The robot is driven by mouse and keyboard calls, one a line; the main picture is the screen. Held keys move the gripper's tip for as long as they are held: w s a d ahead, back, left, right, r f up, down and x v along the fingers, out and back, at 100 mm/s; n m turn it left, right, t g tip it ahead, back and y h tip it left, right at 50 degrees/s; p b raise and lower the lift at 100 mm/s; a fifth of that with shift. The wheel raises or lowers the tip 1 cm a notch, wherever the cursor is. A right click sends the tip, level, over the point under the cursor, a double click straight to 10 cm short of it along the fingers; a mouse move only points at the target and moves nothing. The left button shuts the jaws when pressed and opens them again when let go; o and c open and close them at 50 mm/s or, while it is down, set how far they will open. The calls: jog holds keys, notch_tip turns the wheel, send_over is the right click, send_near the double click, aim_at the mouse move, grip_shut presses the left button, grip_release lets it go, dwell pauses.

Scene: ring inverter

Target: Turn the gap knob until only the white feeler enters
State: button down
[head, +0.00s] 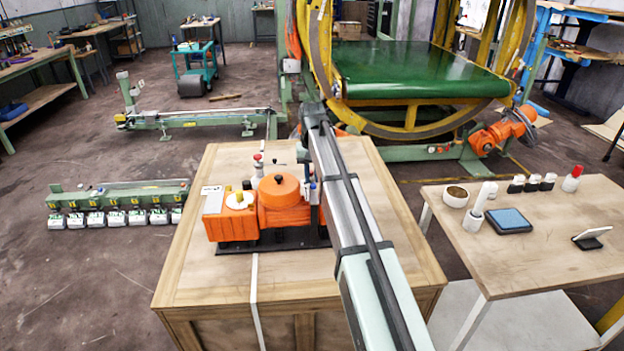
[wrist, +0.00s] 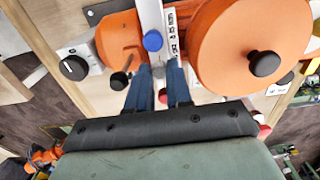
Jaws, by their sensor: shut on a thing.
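An orange device (head: 284,208) stands on the wooden crate. Its round drum carries a black knob, which shows in the wrist view (wrist: 264,63). A black dial knob with a white pointer line (wrist: 73,67) sits on a white plate at the left of the wrist view; I cannot tell for sure which one is the gap knob. My gripper (wrist: 159,75), with two blue fingers, is shut on a narrow pale piece beside the drum. A blue round cap (wrist: 152,41) and a white printed label (wrist: 172,33) lie just beyond the fingertips. The held piece is mostly hidden, so its identity is unclear.
The wooden crate top (head: 190,262) is clear at its front left. A small black knob (wrist: 118,81) is left of my fingers. A side table (head: 560,255) at right holds a blue pad (head: 508,220), a bowl (head: 455,196) and several small bottles.

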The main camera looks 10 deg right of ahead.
aim_at(311, 179)
jog(key=shift+r, duration=0.5)
jog(key=shift+w, duration=0.1)
jog(key=c, duration=1.3)
grip_release()
jog(key=shift+r, duration=0.1)
notch_tip(311, 179, up, 14)
jog(key=shift+a, duration=0.1)
